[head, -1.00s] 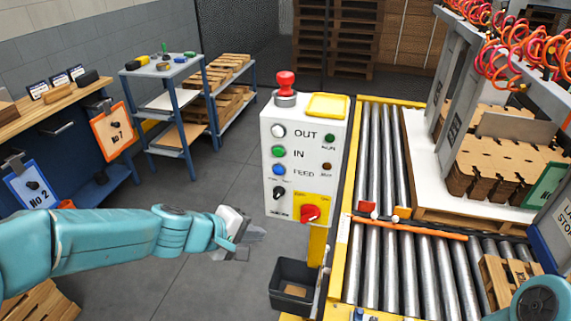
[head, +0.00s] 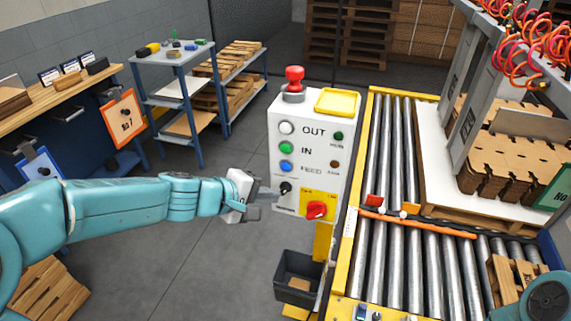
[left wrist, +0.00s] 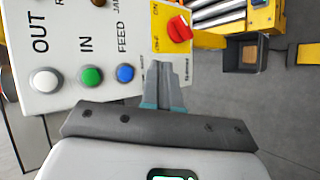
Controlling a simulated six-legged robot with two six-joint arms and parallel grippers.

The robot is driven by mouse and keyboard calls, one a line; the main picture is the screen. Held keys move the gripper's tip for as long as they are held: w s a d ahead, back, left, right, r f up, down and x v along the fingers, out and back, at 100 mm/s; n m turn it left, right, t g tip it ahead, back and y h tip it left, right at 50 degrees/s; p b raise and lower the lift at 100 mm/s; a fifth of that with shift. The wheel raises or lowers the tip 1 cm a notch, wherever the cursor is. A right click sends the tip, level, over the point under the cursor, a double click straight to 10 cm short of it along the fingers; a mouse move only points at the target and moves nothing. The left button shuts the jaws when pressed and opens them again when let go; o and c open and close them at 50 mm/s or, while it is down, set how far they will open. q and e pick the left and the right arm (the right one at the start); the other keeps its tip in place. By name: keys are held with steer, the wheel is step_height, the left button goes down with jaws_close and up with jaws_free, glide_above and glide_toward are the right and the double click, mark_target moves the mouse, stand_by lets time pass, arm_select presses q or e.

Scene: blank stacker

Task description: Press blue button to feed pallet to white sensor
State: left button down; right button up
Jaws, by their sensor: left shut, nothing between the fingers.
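The blue FEED button (head: 286,167) is the lowest of three round buttons on the white control box (head: 311,133), below the green IN button (head: 287,148) and the white OUT button (head: 287,128). My left gripper (head: 268,198) is shut and empty, just left of the box's lower part. In the left wrist view the gripper (left wrist: 164,70) points at the box beside the blue button (left wrist: 125,73), with the fingertips over the area near the black selector. No contact with the blue button shows. A pallet (head: 470,215) bears stacked brown blanks on the rollers.
A red emergency knob (head: 294,80) tops the box, and a red rotary switch (head: 317,209) is on its yellow panel. A dark bin (head: 297,277) hangs below. The roller conveyor (head: 388,165) lies right.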

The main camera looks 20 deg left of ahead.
mark_target(286, 167)
arm_select(q)
steer(key=shift+w+d+p, duration=0.1)
steer(key=shift+w+p, duration=1)
steer(key=shift+w, duration=2)
steer(key=shift+w, duration=0.1)
steer(key=shift+w, duration=0.35)
